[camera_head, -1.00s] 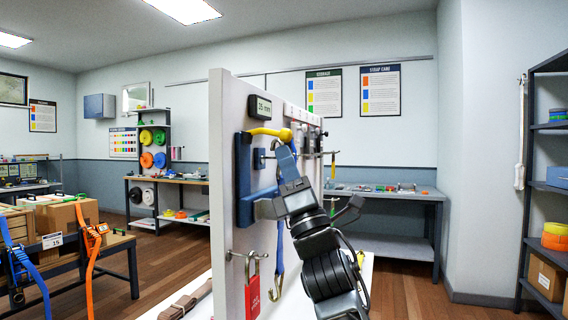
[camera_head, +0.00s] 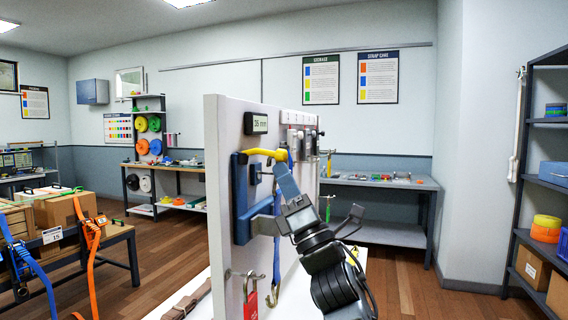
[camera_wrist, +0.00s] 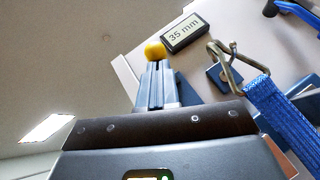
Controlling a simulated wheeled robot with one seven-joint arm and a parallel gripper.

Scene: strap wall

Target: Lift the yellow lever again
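The yellow lever (camera_head: 262,152) sticks out from the top of a blue ratchet body (camera_head: 241,198) on the upright grey panel (camera_head: 222,125). Its round knob end is at my gripper's (camera_head: 281,162) fingertips. In the wrist view the yellow knob (camera_wrist: 155,49) shows just beyond the tips of my gripper (camera_wrist: 156,68). The two fingers look closed together, with the knob outside them. Whether they touch the knob is hard to tell. A blue strap (camera_wrist: 275,112) with a metal hook (camera_wrist: 226,62) shows right of the fingers.
A small display (camera_head: 256,123) reading 35 mm sits above the lever. A red padlock (camera_head: 251,304) hangs low on the panel. Grey clips (camera_head: 298,140) line the panel's far part. A workbench (camera_head: 380,183) stands behind, and shelves (camera_head: 545,180) stand at the right.

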